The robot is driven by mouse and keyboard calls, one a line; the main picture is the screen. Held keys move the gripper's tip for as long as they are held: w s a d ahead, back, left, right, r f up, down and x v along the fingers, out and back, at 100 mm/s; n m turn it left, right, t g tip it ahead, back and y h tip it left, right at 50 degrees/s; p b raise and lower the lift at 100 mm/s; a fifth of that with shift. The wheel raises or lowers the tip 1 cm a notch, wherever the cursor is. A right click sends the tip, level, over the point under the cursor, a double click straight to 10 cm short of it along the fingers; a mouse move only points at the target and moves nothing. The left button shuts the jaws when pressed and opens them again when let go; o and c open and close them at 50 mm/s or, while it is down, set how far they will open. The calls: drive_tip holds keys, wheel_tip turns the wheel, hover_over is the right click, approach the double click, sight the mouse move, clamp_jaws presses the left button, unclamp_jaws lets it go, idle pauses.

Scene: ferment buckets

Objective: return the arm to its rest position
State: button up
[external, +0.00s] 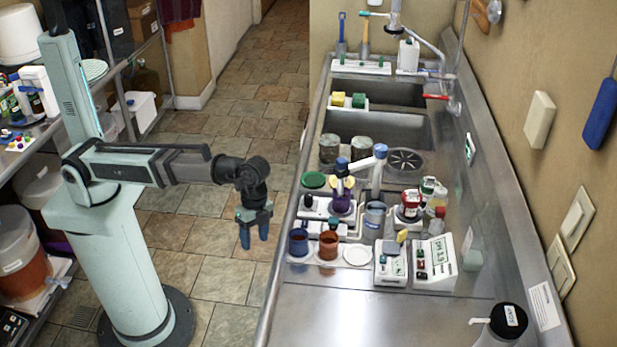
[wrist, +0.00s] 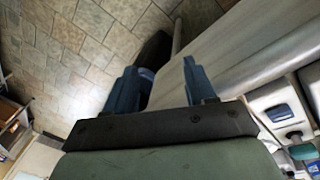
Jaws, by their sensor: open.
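My gripper (external: 254,238) hangs from my arm over the floor, just left of the steel counter's (external: 385,310) left edge. Its two blue fingers point down and hold nothing. In the wrist view the fingers (wrist: 158,88) stand apart, with bare floor and part of the counter (wrist: 225,50) beyond them. My arm reaches out to the right from my pale green column, with the forearm about level.
On the counter stand a blue cup (external: 298,242), a red-brown cup (external: 328,244), a pH meter (external: 434,262) and a soap bottle (external: 505,322). Steel shelves (external: 120,65) line the left. The tiled floor (external: 250,105) between is clear.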

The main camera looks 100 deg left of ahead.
drive_tip(key=s+a+f+n+g, duration=0.1)
drive_tip(key=s+a+f, duration=0.3)
drive_tip(key=f, duration=0.7)
drive_tip(key=s+a+f+n+g+y, duration=0.1)
drive_tip(key=s+a+f+n, duration=0.3)
drive_tip(key=f, duration=0.7)
drive_tip(key=s+a+f+m+g, duration=0.1)
drive_tip(key=s+a+f, duration=0.1)
drive_tip(key=s+f, duration=0.65)
drive_tip(key=s+a+f+n+g, duration=0.1)
drive_tip(key=s+a+f, duration=0.3)
drive_tip(key=s+f, duration=0.6)
drive_tip(key=s+a+f+n+g+y, duration=0.1)
drive_tip(key=s+a+f, duration=0.3)
drive_tip(key=s+f, duration=0.6)
drive_tip(key=s+n+g, duration=0.1)
drive_tip(key=s, duration=0.3)
drive_tip(key=shift+s+n, duration=0.25)
drive_tip(key=shift+n, duration=0.05)
drive_tip(key=shift+r, duration=0.1)
